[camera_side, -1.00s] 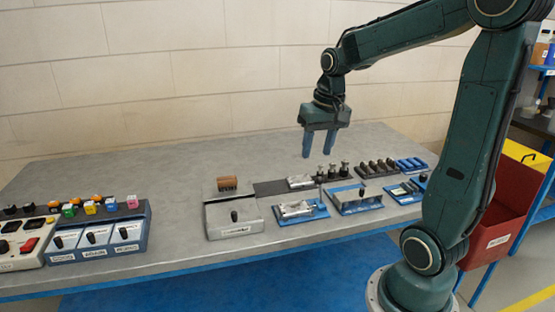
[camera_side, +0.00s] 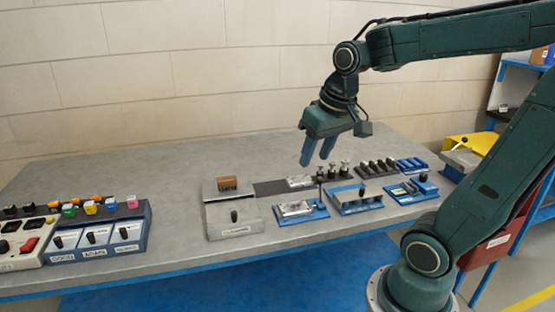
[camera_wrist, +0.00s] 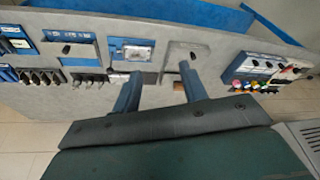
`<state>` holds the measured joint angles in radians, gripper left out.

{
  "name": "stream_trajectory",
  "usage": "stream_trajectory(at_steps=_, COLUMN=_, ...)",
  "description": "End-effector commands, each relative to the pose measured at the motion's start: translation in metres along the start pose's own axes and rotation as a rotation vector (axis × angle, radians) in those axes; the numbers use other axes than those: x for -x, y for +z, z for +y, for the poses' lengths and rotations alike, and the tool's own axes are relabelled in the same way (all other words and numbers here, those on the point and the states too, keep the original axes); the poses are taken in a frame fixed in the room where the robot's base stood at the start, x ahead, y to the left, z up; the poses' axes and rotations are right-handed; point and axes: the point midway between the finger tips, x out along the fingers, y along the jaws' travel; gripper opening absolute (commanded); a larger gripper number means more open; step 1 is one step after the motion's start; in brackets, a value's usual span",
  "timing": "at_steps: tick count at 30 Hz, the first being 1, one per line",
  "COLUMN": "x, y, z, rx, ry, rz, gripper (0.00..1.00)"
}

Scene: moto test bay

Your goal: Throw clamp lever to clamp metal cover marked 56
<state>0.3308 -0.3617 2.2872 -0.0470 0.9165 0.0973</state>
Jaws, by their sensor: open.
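My gripper (camera_side: 315,160) is open and empty, with its blue fingers angled down above the back of the bench fixtures. In the wrist view its two fingers (camera_wrist: 160,69) are spread apart. A silver metal cover (camera_side: 296,208) lies on a small blue fixture (camera_side: 314,215) in front of and below the gripper. The same cover appears in the wrist view (camera_wrist: 137,53). A thin dark upright lever (camera_side: 320,190) stands at that fixture's back right, apart from the fingers. A second silver piece (camera_side: 300,182) lies behind it. The marking 56 is not legible.
A grey fixture (camera_side: 232,222) with a black knob stands left. Another blue fixture (camera_side: 355,204) with a dark knob stands right. Several dark and metal pegs stand behind. A button panel (camera_side: 97,245) is far left. The bench (camera_side: 170,200) is clear between.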

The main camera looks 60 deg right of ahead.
Motion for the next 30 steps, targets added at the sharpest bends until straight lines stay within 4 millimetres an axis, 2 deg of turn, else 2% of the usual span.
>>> stream_trajectory(at_steps=8, x=0.0, y=0.0, z=0.0, rx=0.002, ry=0.0, rz=0.001, gripper=0.43)
stream_trajectory(at_steps=15, x=-0.001, y=-0.003, z=0.003, rx=-0.044, ry=0.008, rz=-0.002, gripper=0.0)
stream_trajectory(at_steps=20, x=-0.006, y=-0.012, z=0.013, rx=-0.193, ry=0.036, rz=-0.006, gripper=0.0)
stream_trajectory(at_steps=23, x=-0.01, y=-0.021, z=0.024, rx=-0.342, ry=0.065, rz=-0.007, gripper=0.0)
stream_trajectory(at_steps=30, x=-0.024, y=-0.044, z=0.057, rx=-0.789, ry=0.16, rz=0.008, gripper=0.0)
